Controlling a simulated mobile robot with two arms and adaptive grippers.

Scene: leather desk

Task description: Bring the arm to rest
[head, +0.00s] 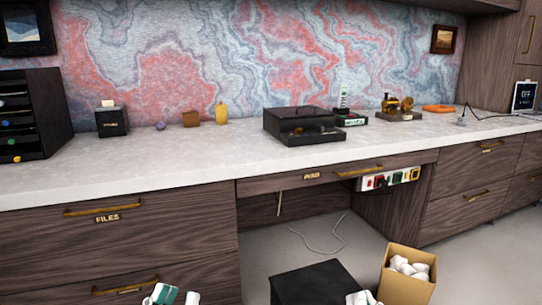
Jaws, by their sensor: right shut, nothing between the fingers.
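My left gripper (172,296) shows at the bottom edge of the head view, in front of the lower left drawer. Only its white and teal upper parts are in the picture, and its fingertips cannot be made out. My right gripper (363,298) shows at the bottom edge, between a black box (312,284) and a cardboard box (407,285). It is shut and holds nothing. Both grippers are low in the view, below the desk top (200,160) in the picture. Most of both arms is out of view.
The cardboard box with crumpled white pieces stands close right of my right gripper. Drawer fronts with brass handles (103,208) face me. A dark case (303,125), a black organiser (32,115) and small items stand on the desk. A cable (325,240) lies on the floor.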

